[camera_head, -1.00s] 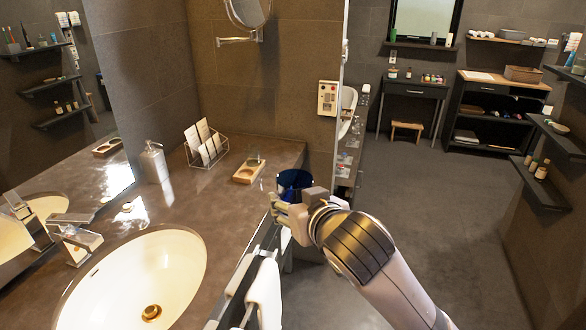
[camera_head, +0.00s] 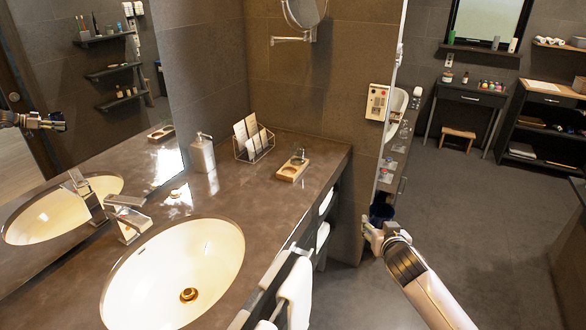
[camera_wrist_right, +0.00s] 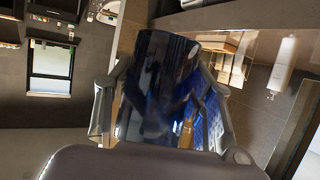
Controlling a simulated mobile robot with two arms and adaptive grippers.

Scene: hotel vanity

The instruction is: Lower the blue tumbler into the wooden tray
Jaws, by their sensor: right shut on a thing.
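The blue tumbler (camera_head: 381,211) is dark, glossy and see-through. My right gripper (camera_head: 374,232) is shut on it and holds it in the air, to the right of the counter's end. In the right wrist view the tumbler (camera_wrist_right: 163,85) fills the middle, between my two fingers. The wooden tray (camera_head: 292,170) lies on the counter near its far right corner, with a small item at its back end. The tumbler is well apart from the tray, to its right and nearer in the picture. My left gripper is not directly in view; a gripper shows only as a mirror reflection.
The sink (camera_head: 175,275) takes up the near counter. White towels (camera_head: 297,290) hang at the counter front. Open floor lies to the right.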

